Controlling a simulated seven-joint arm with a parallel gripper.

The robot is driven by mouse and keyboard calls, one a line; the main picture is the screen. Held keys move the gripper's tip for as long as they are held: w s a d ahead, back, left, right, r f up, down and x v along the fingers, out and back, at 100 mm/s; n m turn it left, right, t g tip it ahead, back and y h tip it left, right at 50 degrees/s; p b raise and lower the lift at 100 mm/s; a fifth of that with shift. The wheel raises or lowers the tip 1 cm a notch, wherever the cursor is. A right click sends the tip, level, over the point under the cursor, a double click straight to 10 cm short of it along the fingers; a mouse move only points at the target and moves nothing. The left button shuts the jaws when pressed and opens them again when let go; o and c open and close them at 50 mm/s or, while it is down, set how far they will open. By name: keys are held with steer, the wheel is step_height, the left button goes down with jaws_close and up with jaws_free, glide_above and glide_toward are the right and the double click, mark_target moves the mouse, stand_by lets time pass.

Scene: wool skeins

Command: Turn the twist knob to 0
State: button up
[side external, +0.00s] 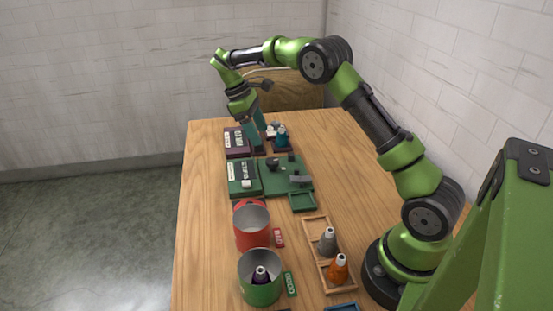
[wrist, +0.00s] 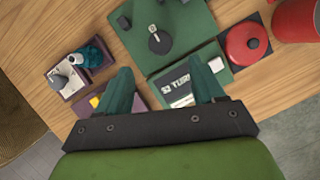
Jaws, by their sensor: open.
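The twist knob (wrist: 159,42) is a dark round piece with a stem and a pale mark, standing on a green board (wrist: 200,22). In the side external view the dark knob (side external: 272,163) shows on the left part of this board. A green block with a white label (wrist: 175,88), partly reading "TURN", lies beside the board; the number setting is too small to read. My gripper (wrist: 165,84) has its teal fingers spread with nothing between them. In the side external view my gripper (side external: 258,135) is above the far end of the boards, beyond the knob and apart from it.
Purple boards (side external: 237,152) lie at the far end, one with small skeins (side external: 281,137). A red can (side external: 252,228) and a green can (side external: 261,285) stand nearer. A wooden tray (side external: 316,228) holds grey and orange skeins. The left table strip is clear.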

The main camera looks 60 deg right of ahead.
steer(key=v, duration=0.7)
steer(key=shift+r, duration=0.15)
steer(key=s+a+r+m+t+y, duration=0.2)
steer(key=s+a+m+t, duration=0.2)
steer(key=s, duration=0.9)
steer(key=s+a+r+m+t+y, duration=0.1)
steer(key=s+a+r+m+t, duration=0.2)
steer(key=s+a+t, duration=0.4)
steer(key=shift+s+a+r+m+y, duration=0.3)
steer(key=shift+s+a+m, duration=0.5)
steer(key=shift+s+a, duration=1.65)
steer(key=shift+s+d+f, duration=0.1)
steer(key=shift+s+d, duration=0.45)
steer(key=shift+d, duration=0.05)
